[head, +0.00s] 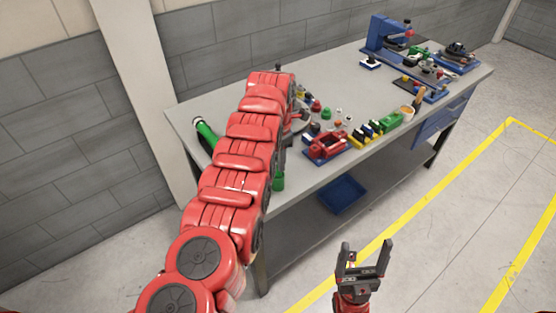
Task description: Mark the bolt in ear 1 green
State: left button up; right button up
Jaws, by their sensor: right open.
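My left arm reaches in from the lower left and over the workbench (230,280). Its red links cover much of the bench's left part, and the left gripper's fingers cannot be made out behind them. My right gripper (366,257) is open and empty, pointing up in front of the bench, over the floor. A grey round part (301,123) shows partly behind the left arm; I cannot tell whether it is the chassis fixture. No ear, bolt or mark can be made out at this size. A green-and-black cylinder (206,133) lies at the bench's left end.
A red part on a blue base (326,146) stands near the front edge, beside yellow, black and green blocks (366,133). A blue press-like stand (380,35) and other fixtures fill the far right. A blue bin (342,194) sits on the lower shelf. The floor right is clear.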

pick_arm(q)
grip_shut()
jog(key=shift+r, duration=1.3)
notch_tip(320, 180, up, 2)
jog(key=shift+r+p, duration=0.1)
jog(key=shift+p, duration=0.25)
jog(key=shift+r+p, duration=0.6)
jog(key=shift+r, duration=0.8)
jog(key=shift+f, duration=0.1)
